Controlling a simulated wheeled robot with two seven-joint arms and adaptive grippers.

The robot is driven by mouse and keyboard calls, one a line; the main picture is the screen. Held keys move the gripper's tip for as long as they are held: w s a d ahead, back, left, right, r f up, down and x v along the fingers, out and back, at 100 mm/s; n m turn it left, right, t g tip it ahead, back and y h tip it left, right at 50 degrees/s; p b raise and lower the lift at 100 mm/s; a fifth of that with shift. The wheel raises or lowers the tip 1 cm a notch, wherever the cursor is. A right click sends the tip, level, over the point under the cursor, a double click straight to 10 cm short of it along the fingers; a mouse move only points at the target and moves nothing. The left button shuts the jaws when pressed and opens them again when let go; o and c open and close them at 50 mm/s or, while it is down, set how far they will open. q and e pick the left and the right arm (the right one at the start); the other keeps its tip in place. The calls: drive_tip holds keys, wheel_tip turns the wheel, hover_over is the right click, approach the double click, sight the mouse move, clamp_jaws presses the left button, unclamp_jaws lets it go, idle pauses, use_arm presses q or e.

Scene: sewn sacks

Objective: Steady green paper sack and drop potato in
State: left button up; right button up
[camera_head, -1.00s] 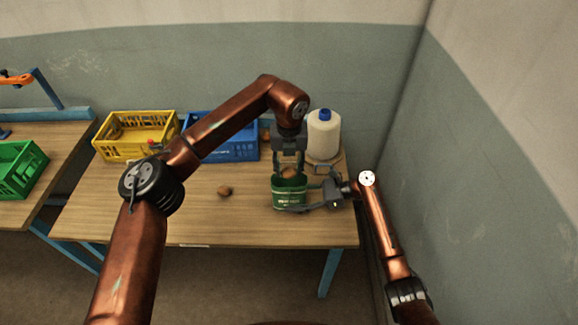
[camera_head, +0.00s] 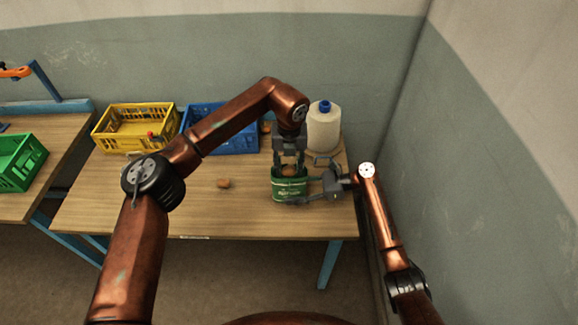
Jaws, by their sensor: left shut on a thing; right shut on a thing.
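The green paper sack (camera_head: 288,190) stands upright near the right end of the table, its mouth facing up. My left gripper (camera_head: 289,168) points down at the sack's mouth and is shut on a brown potato (camera_head: 289,171), which is at or just inside the opening. My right gripper (camera_head: 303,188) comes in from the right and is shut on the sack, its fingers at the sack's side and front. How deep the held potato sits is hard to tell.
A yellow crate (camera_head: 110,140) and a blue crate (camera_head: 232,148) stand along the back of the wooden table (camera_head: 150,205). A white jug with a blue cap (camera_head: 324,130) stands close behind the sack. A wall is close on the right. The table's front left is clear.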

use_arm(q)
drive_tip(key=o, duration=1)
drive_tip(key=r, duration=1.2)
drive_tip(key=shift+s+d, duration=0.1)
drive_tip(key=shift+s, duration=0.3)
